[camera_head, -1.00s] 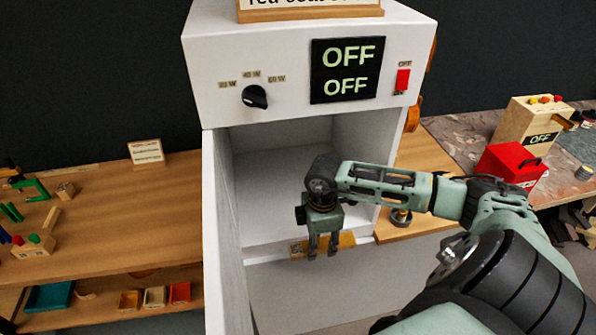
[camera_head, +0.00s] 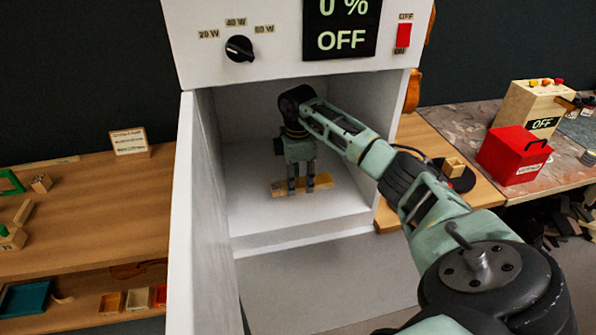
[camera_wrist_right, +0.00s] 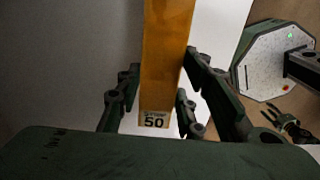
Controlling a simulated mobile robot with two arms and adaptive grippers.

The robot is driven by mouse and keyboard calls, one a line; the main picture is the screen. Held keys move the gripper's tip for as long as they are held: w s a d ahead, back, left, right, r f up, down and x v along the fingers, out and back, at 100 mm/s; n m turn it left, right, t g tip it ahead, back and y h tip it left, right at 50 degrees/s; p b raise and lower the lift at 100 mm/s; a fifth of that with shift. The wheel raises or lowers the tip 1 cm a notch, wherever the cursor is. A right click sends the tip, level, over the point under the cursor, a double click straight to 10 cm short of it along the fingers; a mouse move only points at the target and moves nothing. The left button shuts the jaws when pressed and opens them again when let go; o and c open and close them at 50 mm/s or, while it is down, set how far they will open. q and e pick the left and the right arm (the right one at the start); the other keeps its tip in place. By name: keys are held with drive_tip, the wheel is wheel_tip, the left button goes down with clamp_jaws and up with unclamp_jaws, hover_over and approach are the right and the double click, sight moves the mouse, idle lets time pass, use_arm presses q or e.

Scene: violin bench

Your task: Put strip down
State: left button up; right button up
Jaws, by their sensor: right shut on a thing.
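The strip (camera_head: 318,182) is a flat, yellow-brown piece inside the white cabinet (camera_head: 255,225). It lies level, low over the cabinet's floor; I cannot tell if it touches. My right gripper (camera_head: 301,188) points down and is shut on the strip near its middle. In the right wrist view the strip (camera_wrist_right: 165,55) runs between the fingers, with a label reading "50" at its near end.
The cabinet's door (camera_head: 195,200) stands open at the left. A dial (camera_head: 239,48), a display reading "0 %" and "OFF" (camera_head: 341,28) and a red switch (camera_head: 403,36) are above the opening. A red box (camera_head: 513,155) stands on the right bench.

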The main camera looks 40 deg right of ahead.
sight(298, 183)
wheel_tip(298, 183, down, 3)
drive_tip(key=b, duration=0.2)
drive_tip(key=shift+f+b, duration=0.2)
drive_tip(key=shift+b, duration=0.2)
drive_tip(key=shift+r, duration=0.1)
drive_tip(key=o, duration=1.2)
wheel_tip(298, 183, up, 8)
drive_tip(key=shift+f, duration=0.2)
